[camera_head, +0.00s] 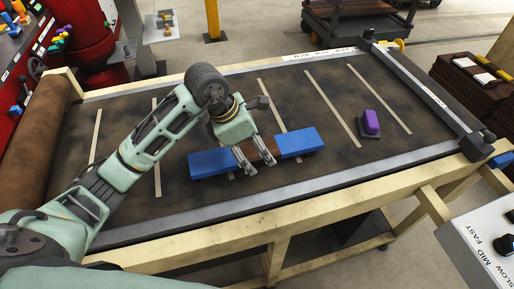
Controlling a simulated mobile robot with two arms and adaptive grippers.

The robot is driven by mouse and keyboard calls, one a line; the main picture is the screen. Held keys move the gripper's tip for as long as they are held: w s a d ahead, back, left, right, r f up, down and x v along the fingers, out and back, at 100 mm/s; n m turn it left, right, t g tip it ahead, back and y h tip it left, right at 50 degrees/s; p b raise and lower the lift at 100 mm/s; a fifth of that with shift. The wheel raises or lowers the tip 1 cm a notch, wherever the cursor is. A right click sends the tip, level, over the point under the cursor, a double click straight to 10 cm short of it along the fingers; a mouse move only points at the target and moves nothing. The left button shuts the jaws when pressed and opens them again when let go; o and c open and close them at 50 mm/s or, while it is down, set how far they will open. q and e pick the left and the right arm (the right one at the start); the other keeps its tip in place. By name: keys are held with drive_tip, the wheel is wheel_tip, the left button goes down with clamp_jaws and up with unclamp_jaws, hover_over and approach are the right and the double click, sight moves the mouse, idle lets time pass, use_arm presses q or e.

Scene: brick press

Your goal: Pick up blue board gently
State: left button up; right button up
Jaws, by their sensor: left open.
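A long board with blue ends and a brown middle lies on the dark brown table surface. Its left blue end (211,163) and right blue end (298,142) both show. My left gripper (261,167) is open at the board's brown middle, its two fingers pointing down and toward the front. The fingers overlap the brown part in the picture; I cannot tell whether they touch it. My right gripper is not in view.
A purple block on a dark base (371,123) stands right of the board. The table has a pale wooden frame (340,192) and a grey crossbar (425,95) at the right. A control panel (490,250) is at lower right. The surface between board and purple block is clear.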

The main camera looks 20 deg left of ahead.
use_arm(q)
drive_tip(key=shift+w+f, duration=0.1)
drive_tip(key=shift+f, duration=0.2)
drive_tip(key=shift+c, duration=0.7)
drive_tip(key=c, duration=0.9)
drive_tip(key=shift+c, duration=0.7)
drive_tip(key=shift+r, duration=0.15)
